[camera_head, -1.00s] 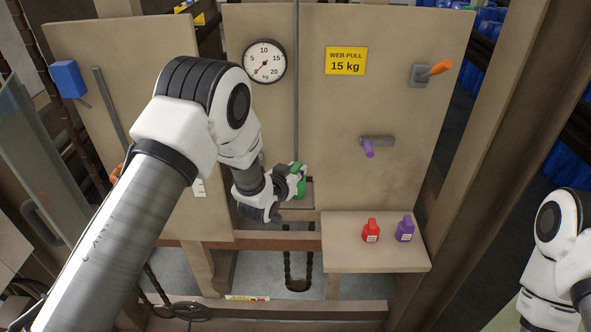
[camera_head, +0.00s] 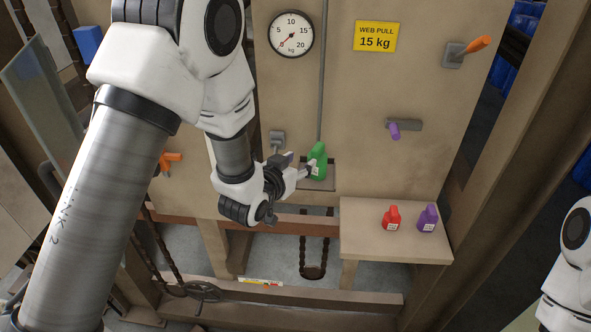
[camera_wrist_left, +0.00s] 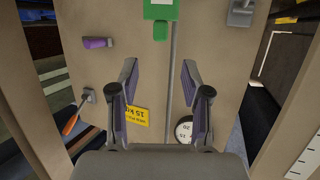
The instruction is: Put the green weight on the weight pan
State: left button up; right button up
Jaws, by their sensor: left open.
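The green weight (camera_head: 317,162) stands upright on the small grey weight pan (camera_head: 326,186), under the thin vertical rod. In the left wrist view the green weight (camera_wrist_left: 160,12) shows at the top edge, beyond the fingertips. My left gripper (camera_head: 300,168) is just left of the weight, its fingers apart. In the left wrist view my left gripper (camera_wrist_left: 160,72) is open, with nothing between its fingers but the board behind. Whether a fingertip still touches the weight is hard to tell. My right gripper is out of view.
A red weight (camera_head: 391,217) and a purple weight (camera_head: 427,218) stand on the wooden shelf (camera_head: 372,247) right of the pan. The board carries a dial (camera_head: 291,35) with its pointer low, a yellow 15 kg sign (camera_head: 376,37), an orange-handled lever (camera_head: 470,48) and a purple-tipped lever (camera_head: 400,128).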

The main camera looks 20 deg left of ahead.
pick_arm(q)
jog(key=s+a+f+g+y, duration=0.1)
jog(key=s+f+g, duration=0.2)
jog(key=s+f, duration=0.45)
jog(key=s+a+f+g, duration=0.1)
jog(key=s+f+g, duration=0.25)
jog(key=f, duration=0.65)
jog(key=s+f+g, duration=0.4)
jog(key=s+f, duration=0.2)
jog(key=s, duration=0.6)
jog(key=s+a+f+n+g, duration=0.1)
jog(key=s+f+g, duration=0.3)
jog(key=s+f, duration=0.3)
jog(key=s, duration=0.4)
jog(key=shift+s+a+n+y, duration=0.15)
jog(key=shift+s+n+y, duration=0.15)
jog(key=shift+s, duration=0.05)
